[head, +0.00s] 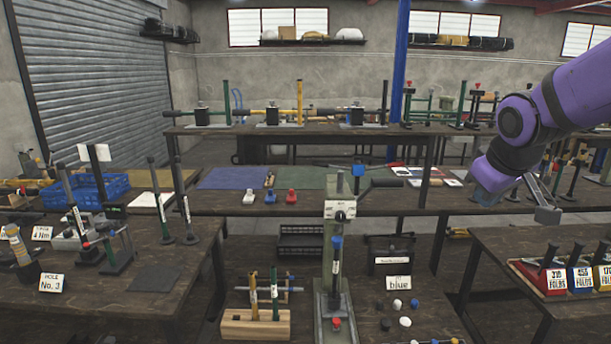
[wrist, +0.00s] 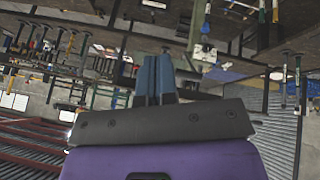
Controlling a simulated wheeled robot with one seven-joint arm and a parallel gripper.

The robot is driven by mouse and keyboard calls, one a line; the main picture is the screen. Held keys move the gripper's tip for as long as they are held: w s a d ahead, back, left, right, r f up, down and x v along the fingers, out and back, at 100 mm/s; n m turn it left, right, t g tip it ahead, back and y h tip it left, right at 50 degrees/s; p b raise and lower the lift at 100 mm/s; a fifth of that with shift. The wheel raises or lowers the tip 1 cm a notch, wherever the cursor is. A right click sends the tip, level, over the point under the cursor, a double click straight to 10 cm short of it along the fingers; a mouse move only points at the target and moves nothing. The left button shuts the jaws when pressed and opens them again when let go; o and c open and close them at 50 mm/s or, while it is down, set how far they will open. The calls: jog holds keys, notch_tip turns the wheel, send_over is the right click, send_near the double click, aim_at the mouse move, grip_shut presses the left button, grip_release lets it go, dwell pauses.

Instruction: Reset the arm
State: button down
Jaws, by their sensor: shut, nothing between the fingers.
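My purple arm reaches in from the right edge of the head view. My gripper (head: 482,198) hangs at its end, over the far table at the right. In the wrist view the two blue fingers of my gripper (wrist: 156,80) stand side by side, closed together with nothing between them. No object touches the gripper. The wrist view looks out over the room upside down, with tables and tools at its top.
A rivet press (head: 340,240) stands on the near middle table, beside a wooden rack (head: 255,325) and a "blue" label (head: 398,283). Labelled bins (head: 545,280) are at right. A blue crate (head: 85,187) is at left. Floor gaps separate the tables.

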jog(key=s+a+r+m, duration=0.1)
jog(key=s, duration=0.9)
jog(key=s+a+r+m+y, duration=0.1)
jog(key=s+m, duration=0.1)
jog(key=s, duration=0.8)
jog(key=shift+s+a+r+m+g, duration=0.2)
jog(key=shift+a+r+m+g, duration=0.05)
jog(key=shift+r+m+g, duration=0.05)
